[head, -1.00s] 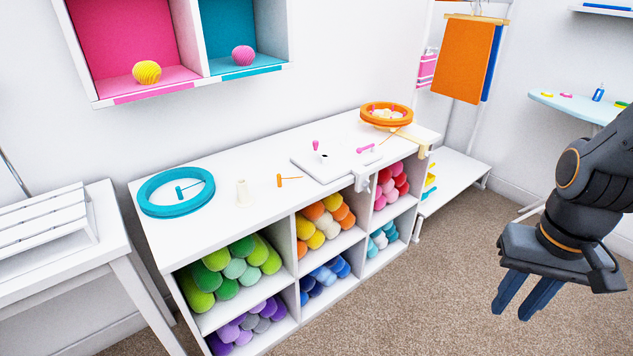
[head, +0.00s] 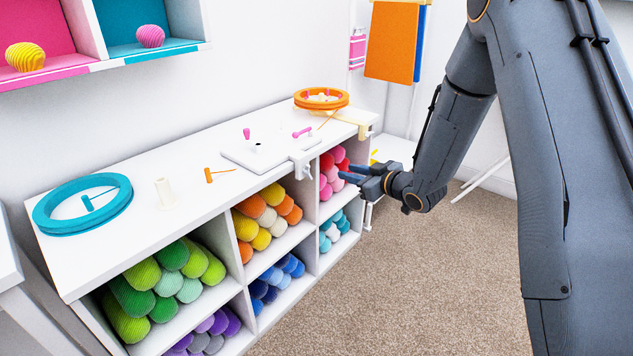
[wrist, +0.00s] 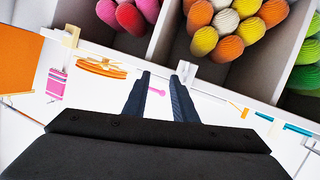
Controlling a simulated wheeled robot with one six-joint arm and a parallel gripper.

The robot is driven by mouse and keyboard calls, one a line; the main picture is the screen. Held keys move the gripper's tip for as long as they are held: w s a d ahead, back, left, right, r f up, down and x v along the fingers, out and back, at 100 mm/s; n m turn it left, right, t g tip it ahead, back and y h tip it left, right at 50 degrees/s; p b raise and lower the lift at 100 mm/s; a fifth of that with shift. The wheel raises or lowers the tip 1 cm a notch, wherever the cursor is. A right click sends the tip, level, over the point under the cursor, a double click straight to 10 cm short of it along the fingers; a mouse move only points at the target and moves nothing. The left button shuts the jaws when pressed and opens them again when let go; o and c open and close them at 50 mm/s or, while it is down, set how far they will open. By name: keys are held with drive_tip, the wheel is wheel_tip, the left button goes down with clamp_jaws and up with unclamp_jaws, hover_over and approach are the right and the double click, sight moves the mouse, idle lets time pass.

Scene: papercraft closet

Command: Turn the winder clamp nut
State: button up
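The white winder board (head: 262,158) lies on the worktop, with a white clamp (head: 302,166) over the front edge. The clamp also shows in the wrist view (wrist: 186,71), close to the tip of the right finger. I cannot make out its nut as a separate part. My gripper (head: 345,172) is in front of the shelf, to the right of the clamp. In the wrist view my gripper (wrist: 160,76) has a gap between its fingers and nothing in it. I cannot tell whether a finger touches the clamp.
A cream clamp (head: 364,130) holds at the worktop's right end, near the orange ring (head: 321,98). A pink handle (head: 302,132), an orange crank (head: 218,173), a cream cone (head: 164,192) and a teal ring (head: 84,205) are on top. Yarn fills the cubbies below. Carpet (head: 400,290) in front is clear.

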sight(311, 171)
drive_tip(key=w+a+n+y, duration=0.1)
drive_tip(key=a, duration=0.2)
drive_tip(key=w+a+f+y+b, duration=0.1)
drive_tip(key=a+y, duration=0.1)
drive_tip(key=a, duration=0.2)
drive_tip(key=w+a+f+n+y, duration=0.1)
drive_tip(key=a+y, duration=0.1)
drive_tip(key=a, duration=0.1)
drive_tip(key=shift+w+a+f+n+g, duration=0.25)
drive_tip(key=shift+w+n+g, duration=0.05)
clamp_jaws()
